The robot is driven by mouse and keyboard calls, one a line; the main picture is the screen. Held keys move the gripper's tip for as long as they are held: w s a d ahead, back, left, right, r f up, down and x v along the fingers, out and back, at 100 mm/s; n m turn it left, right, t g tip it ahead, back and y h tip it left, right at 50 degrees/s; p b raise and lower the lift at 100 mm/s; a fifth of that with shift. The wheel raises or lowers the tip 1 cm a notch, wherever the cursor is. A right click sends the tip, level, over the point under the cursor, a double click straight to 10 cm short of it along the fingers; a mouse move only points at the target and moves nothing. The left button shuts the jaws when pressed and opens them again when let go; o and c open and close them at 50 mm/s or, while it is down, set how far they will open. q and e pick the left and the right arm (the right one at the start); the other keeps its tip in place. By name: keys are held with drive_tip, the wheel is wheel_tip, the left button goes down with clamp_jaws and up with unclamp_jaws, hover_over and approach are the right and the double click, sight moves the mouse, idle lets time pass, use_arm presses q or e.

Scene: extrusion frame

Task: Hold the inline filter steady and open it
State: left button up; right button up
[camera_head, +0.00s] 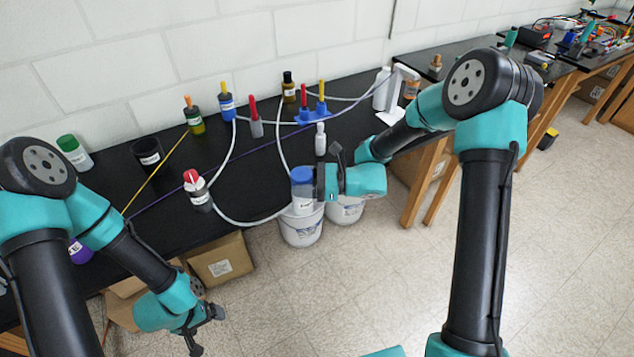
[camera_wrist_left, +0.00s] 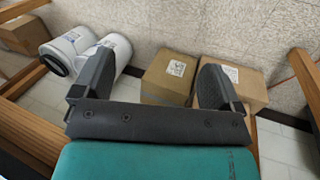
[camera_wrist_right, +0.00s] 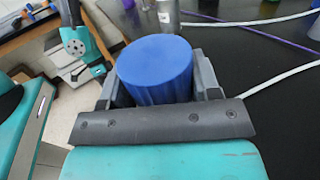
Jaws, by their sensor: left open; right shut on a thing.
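The inline filter (camera_head: 303,203) has a blue cap and a clear, labelled lower body, and appears upright near the table's front edge. My right gripper (camera_head: 322,183) is shut on it from the right. In the right wrist view the ribbed blue cap (camera_wrist_right: 155,62) sits between the fingers; the body below is hidden. My left gripper (camera_head: 205,330) is open and empty, low in front of the table and well left of the filter. In the left wrist view its fingers (camera_wrist_left: 152,85) are spread with nothing between them.
White buckets (camera_head: 302,230) and cardboard boxes (camera_head: 220,258) stand on the floor below the table edge. White tubing (camera_head: 245,222) curves along the black table (camera_head: 250,185) near the filter. A red-capped bottle (camera_head: 198,192) stands left of it, with several bottles behind.

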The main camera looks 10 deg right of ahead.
idle(0.3)
use_arm(q)
drive_tip(key=shift+w+d+r+m, duration=0.1)
drive_tip(key=shift+w+d+m, duration=0.25)
drive_tip(key=shift+m, duration=0.05)
drive_tip(key=w+d+r+m+g, duration=0.1)
drive_tip(key=w+d+r+m, duration=0.5)
drive_tip(key=d+m, duration=0.3)
drive_tip(key=w+d+r+m+g, duration=0.1)
drive_tip(key=w+d+r+m, duration=0.5)
drive_tip(key=d+m, duration=0.3)
drive_tip(key=w+d+r, duration=0.2)
drive_tip(key=d+r, duration=0.1)
drive_tip(key=r, duration=0.8)
drive_tip(key=w+d+r+y, duration=0.1)
drive_tip(key=d+r, duration=0.3)
drive_tip(key=r, duration=0.7)
drive_tip(key=w+d+r+t+y, duration=0.1)
drive_tip(key=w+d+r, duration=0.2)
drive_tip(key=r, duration=0.8)
drive_tip(key=shift+w+d+m, duration=0.1)
drive_tip(key=shift+d+m, duration=0.3)
drive_tip(key=shift+d, duration=0.1)
drive_tip(key=shift+f, duration=0.1)
